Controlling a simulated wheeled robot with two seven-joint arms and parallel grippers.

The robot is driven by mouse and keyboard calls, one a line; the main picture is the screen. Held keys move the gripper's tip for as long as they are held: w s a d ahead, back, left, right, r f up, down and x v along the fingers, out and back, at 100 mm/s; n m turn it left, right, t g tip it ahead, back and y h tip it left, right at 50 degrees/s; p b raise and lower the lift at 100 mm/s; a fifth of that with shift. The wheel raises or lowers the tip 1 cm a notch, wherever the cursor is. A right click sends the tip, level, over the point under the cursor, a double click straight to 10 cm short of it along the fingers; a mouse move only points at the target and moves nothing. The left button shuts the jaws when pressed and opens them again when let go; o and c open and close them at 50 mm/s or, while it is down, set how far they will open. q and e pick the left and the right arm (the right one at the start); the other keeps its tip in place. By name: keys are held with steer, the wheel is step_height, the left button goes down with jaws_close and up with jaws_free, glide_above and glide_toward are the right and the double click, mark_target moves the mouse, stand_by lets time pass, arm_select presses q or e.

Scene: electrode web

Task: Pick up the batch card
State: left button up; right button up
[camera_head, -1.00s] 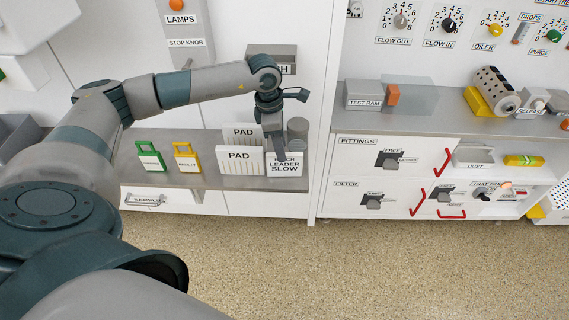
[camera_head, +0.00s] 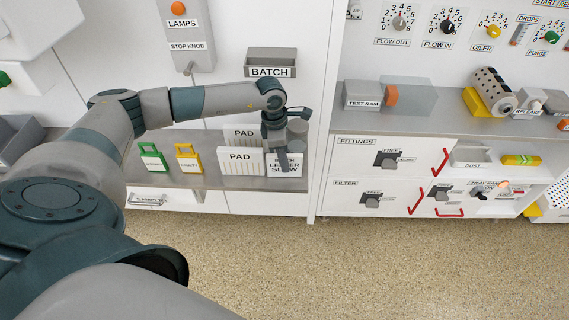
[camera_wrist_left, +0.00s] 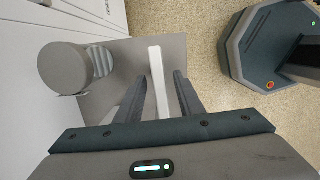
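The white batch card (camera_head: 295,172), lettered with "LEADER SLOW", stands upright on the grey shelf beside the pads, partly covered by my gripper. In the left wrist view the card (camera_wrist_left: 159,82) is a thin white edge between my two fingers. My left gripper (camera_head: 283,160) points down over it. The left wrist view shows its fingers (camera_wrist_left: 162,88) open, one on each side of the card, with gaps visible. My right gripper is not in view.
White PAD blocks (camera_head: 241,168) stand just left of the card. A grey cylinder (camera_wrist_left: 68,68) stands close by, behind the card in the head view. Green (camera_head: 152,160) and yellow (camera_head: 188,160) tags stand farther left. The BATCH holder (camera_head: 271,58) is on the wall above.

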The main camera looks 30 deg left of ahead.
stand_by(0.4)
arm_select(q)
jaws_close()
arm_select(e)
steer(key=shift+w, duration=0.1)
arm_select(q)
steer(key=shift+r, duration=0.15)
